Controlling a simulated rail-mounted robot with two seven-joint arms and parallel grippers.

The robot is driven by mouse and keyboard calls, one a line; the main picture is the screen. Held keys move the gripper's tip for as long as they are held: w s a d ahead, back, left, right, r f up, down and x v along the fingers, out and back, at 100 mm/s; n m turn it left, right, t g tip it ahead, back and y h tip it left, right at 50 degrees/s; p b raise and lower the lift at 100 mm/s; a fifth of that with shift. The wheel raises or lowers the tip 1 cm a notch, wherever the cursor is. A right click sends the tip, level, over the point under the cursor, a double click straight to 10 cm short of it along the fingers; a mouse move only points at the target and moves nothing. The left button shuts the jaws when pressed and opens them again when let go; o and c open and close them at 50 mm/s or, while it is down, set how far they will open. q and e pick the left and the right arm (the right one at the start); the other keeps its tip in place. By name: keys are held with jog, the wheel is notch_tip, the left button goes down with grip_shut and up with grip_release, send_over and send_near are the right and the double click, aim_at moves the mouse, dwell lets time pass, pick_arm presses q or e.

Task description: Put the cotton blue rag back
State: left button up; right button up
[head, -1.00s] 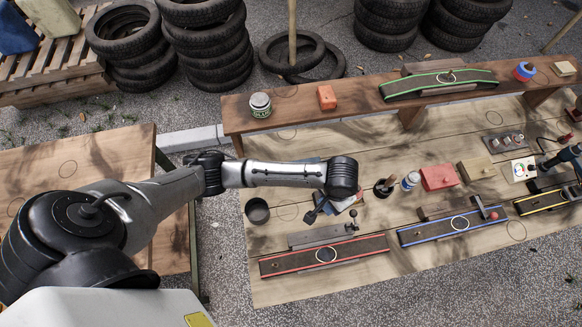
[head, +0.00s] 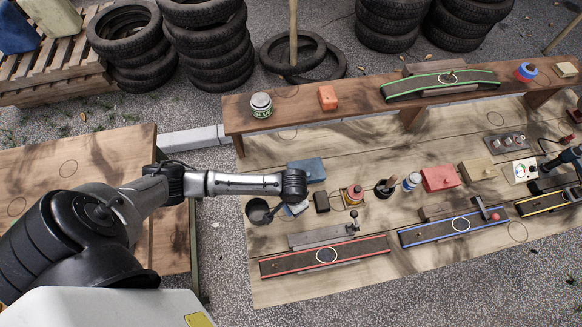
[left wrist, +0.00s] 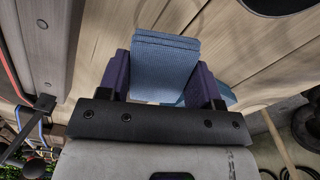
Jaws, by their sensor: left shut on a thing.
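The blue rag (left wrist: 165,65) is folded and held between the jaws of my left gripper in the left wrist view. In the head view my left gripper (head: 274,212) is low over the left end of the wooden work surface (head: 440,285), beside a dark round cup (head: 256,211). My right gripper is not in view.
A blue block (head: 308,170) lies behind the gripper. A red-edged strip (head: 350,250) lies in front. The raised shelf holds a glue tin (head: 261,105) and an orange block (head: 327,97).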

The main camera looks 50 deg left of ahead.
pick_arm(q)
jog(key=shift+a+f, duration=0.25)
jog(key=shift+a, duration=0.1)
notch_tip(320, 180, down, 4)
jog(key=shift+s+r+b, duration=0.1)
jog(key=shift+r+b, duration=0.1)
jog(key=shift+b, duration=0.15)
jog(key=shift+f, duration=0.15)
jog(key=shift+f, duration=0.15)
jog(key=o, duration=0.8)
jog(key=shift+o, duration=0.2)
